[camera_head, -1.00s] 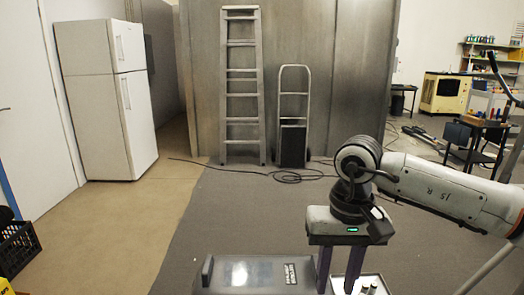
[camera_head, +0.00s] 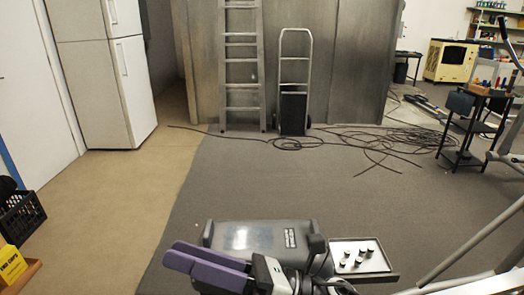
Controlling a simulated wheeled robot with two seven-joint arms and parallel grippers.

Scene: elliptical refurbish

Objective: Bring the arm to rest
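My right gripper (camera_head: 168,252) is low in the head view, in front of a dark grey casing. Its two purple fingers point left and lie nearly side by side from this angle, so any gap between them is hard to see. Nothing shows between the fingers. The wrist behind them is light and dark grey with cables, and is cut by the bottom edge. The rest of that arm is out of view. My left gripper is not in view.
A flat tray (camera_head: 375,266) with several small dark knob-like parts (camera_head: 358,255) is just right of the wrist. Exercise-machine bars (camera_head: 465,245) stand at the right. A black crate (camera_head: 20,217) and yellow box (camera_head: 11,265) are at the left.

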